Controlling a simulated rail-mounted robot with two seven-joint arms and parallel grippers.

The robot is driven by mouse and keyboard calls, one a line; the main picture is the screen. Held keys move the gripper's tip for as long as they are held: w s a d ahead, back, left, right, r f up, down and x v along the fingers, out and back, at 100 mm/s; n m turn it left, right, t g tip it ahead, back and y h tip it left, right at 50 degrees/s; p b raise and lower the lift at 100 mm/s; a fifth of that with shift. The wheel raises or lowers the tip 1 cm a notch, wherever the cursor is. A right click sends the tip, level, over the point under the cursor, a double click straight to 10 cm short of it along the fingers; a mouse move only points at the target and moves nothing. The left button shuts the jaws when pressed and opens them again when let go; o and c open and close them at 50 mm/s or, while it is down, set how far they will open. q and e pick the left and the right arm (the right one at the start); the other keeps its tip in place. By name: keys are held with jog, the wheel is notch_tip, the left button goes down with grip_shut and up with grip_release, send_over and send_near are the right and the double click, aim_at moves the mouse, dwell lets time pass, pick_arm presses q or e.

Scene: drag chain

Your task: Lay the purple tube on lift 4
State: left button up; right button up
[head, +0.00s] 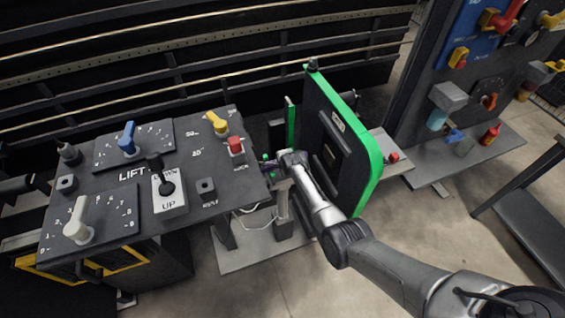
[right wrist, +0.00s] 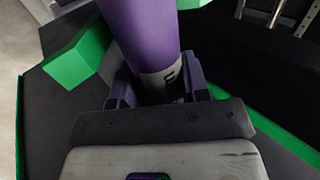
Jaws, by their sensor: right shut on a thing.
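A purple tube (right wrist: 146,30) with a pale grey band at its near end fills the upper middle of the right wrist view. My right gripper (right wrist: 157,88) is shut on it near that band. In the head view my right arm reaches in from the lower right, its gripper end (head: 270,166) beside the console and the upright green-edged panel. I cannot make out the tube in the head view. No lift is marked with a 4 that I can read. My left gripper is not in view.
A grey console (head: 130,185) labelled LIFT carries a blue knob (head: 128,140), white knob (head: 78,222), yellow knob (head: 216,122), red button (head: 236,147) and up/down lever (head: 166,187). The green-edged dark panel (head: 345,140) stands close to my right arm. A green block (right wrist: 80,55) lies left of the tube.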

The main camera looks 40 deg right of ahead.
jog(key=o, duration=1.1)
jog(key=shift+s+r+p, duration=0.2)
jog(key=shift+r+p, duration=0.1)
jog(key=p+v, duration=0.5)
jog(key=v, duration=0.8)
jog(key=shift+p, duration=0.4)
jog(key=shift+s+a, duration=0.1)
